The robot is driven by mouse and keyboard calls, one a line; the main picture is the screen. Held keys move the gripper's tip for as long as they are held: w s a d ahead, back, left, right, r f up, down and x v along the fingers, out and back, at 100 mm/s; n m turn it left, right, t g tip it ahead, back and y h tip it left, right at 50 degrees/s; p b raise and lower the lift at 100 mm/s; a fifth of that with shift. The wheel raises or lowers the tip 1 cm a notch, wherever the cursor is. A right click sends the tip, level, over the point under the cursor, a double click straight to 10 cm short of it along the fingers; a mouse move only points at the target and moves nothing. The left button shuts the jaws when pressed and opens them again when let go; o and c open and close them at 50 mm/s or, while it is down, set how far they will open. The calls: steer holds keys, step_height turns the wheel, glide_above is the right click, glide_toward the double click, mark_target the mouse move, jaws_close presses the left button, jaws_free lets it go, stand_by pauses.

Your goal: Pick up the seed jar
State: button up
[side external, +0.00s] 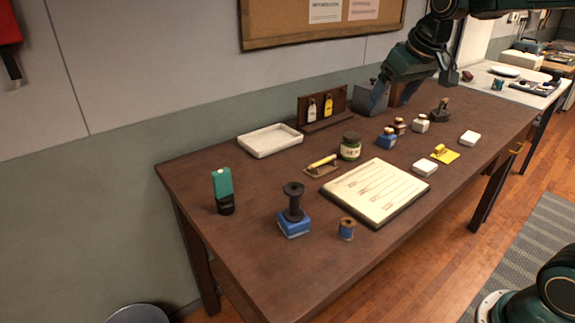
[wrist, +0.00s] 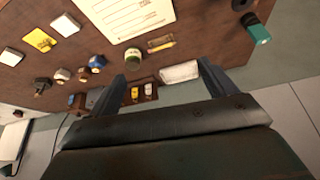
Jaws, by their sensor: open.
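The seed jar (side external: 350,148) appears to be the small jar with a dark lid, a green body and a pale label. It stands upright near the middle of the brown table, behind the paper board. It also shows in the wrist view (wrist: 133,55), above the gap between the fingers and toward the left finger. My gripper (side external: 372,98) is above the back of the table, near the wooden rack, apart from the jar. In the wrist view my gripper (wrist: 162,75) has its two fingers spread with nothing held between them.
A white tray (side external: 270,141) and a rack with two tags (side external: 322,106) stand behind the jar. A yellow tool (side external: 322,163) lies left of it, the paper board (side external: 376,191) in front. Several small bottles, including a blue one (side external: 387,138), stand to the right.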

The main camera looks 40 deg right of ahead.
steer(key=w+d+f, duration=0.5)
steer(key=w+d, duration=0.3)
steer(key=w, duration=0.3)
steer(key=m, duration=0.2)
glide_toward(352, 135)
steer(key=shift+g+h, duration=0.3)
steer(key=shift+x, duration=3.55)
steer(key=shift+w+a, duration=0.15)
steer(key=shift+w, duration=0.05)
steer(key=shift+a+x, duration=0.15)
steer(key=shift+x, duration=1.1)
steer(key=shift+a+x, duration=0.1)
steer(key=shift+x, duration=1.15)
steer(key=shift+d, duration=0.15)
steer(key=shift+c, duration=0.4)
steer(key=c, duration=1.1)
